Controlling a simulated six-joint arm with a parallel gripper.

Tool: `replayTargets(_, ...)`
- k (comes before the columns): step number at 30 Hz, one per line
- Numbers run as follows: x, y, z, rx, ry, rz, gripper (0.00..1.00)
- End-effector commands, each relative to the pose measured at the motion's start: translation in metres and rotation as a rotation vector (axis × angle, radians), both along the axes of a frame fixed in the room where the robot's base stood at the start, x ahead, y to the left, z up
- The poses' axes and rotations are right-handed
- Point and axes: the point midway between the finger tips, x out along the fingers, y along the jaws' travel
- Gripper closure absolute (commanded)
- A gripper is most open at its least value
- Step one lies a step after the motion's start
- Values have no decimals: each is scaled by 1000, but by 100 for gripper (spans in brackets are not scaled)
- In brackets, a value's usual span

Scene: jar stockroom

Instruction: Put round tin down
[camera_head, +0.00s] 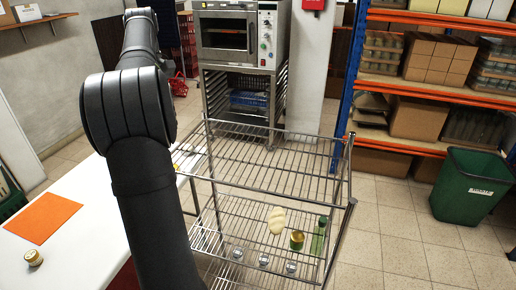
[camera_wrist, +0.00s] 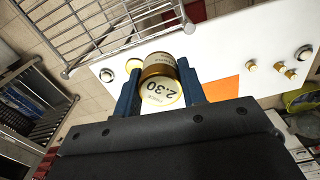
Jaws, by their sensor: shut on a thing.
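The round tin (camera_wrist: 161,90), brown-gold with a pale lid marked 2.30, sits between the blue fingers of my gripper (camera_wrist: 159,68) in the wrist view. The fingers are shut on its sides. A white table (camera_wrist: 228,45) lies beneath, with an orange mat (camera_wrist: 222,89) partly hidden behind the right finger. From this view I cannot tell how high the tin is above the table. In the head view my arm hides the gripper and the held tin; the orange mat (camera_head: 42,217) lies flat on the white table (camera_head: 78,262).
A small jar (camera_head: 33,257) stands on the table near the mat. A wire rack (camera_head: 270,160) stands right of the table, with a green bottle (camera_head: 319,238) and other goods on its lower shelf. A green bin (camera_head: 470,186) stands far right.

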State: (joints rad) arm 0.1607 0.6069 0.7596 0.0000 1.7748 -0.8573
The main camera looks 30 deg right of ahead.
Motion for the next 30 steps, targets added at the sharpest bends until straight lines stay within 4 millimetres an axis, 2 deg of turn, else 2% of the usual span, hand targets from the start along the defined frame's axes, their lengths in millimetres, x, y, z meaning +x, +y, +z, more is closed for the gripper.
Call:
replayTargets(1,-7,-28,0,0,0,-51,85)
replayTargets(6,-35,-105,0,0,0,-200,85)
replayTargets(12,-80,-189,0,0,0,-373,85)
replayTargets(18,-133,-259,-1,0,0,-538,85)
replayTargets(24,-173,-300,-2,1,1,-643,85)
replayTargets(29,-195,-319,-1,0,0,-700,85)
replayTargets(30,-196,-320,-6,1,2,-703,85)
